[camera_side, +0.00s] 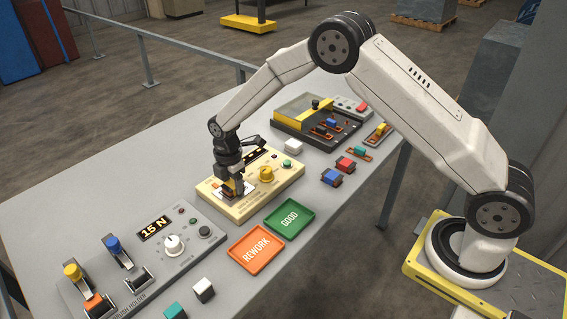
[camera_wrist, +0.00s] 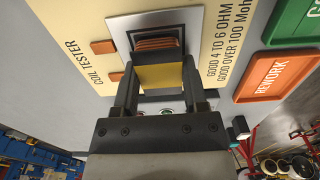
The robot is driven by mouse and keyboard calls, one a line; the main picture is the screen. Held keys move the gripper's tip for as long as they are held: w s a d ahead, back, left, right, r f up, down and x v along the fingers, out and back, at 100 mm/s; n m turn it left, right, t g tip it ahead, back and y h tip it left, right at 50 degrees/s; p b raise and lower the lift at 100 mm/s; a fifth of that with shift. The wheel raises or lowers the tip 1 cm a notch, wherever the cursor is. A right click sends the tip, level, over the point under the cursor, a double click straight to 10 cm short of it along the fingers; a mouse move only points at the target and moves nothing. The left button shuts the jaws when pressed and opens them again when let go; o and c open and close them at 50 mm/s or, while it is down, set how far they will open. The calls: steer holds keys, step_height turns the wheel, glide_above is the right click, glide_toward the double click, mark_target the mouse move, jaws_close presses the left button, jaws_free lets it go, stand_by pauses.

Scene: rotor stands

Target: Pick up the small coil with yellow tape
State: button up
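A small coil with yellow tape (camera_wrist: 160,77) and copper-orange windings (camera_wrist: 157,44) in a dark frame is at the light plate of the cream coil tester (camera_wrist: 95,12). In the side view the tester (camera_side: 285,180) stands mid-table, and the coil's yellow patch (camera_side: 229,187) is partly hidden under my gripper (camera_side: 234,186). In the wrist view the fingers of my gripper (camera_wrist: 160,72) stand on either side of the yellow tape. No clear gap shows beside it, but I cannot tell whether the fingers press on it, or whether the coil is seated or raised.
An orange REWORK tray (camera_side: 257,250) and green GOOD tray (camera_side: 289,217) lie in front of the tester. Blue (camera_side: 331,177) and red (camera_side: 346,164) parts lie right of it. A brush-holder unit (camera_side: 150,260) is at left. The back-left tabletop is clear.

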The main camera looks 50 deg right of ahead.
jaws_close()
steer(key=shift+r, duration=0.1)
steer(key=shift+r, duration=0.65)
steer(key=s+d+r, duration=0.1)
steer(key=s+r, duration=1)
steer(key=s, duration=0.3)
steer(key=shift+d+r, duration=0.25)
steer(key=shift+r, duration=0.3)
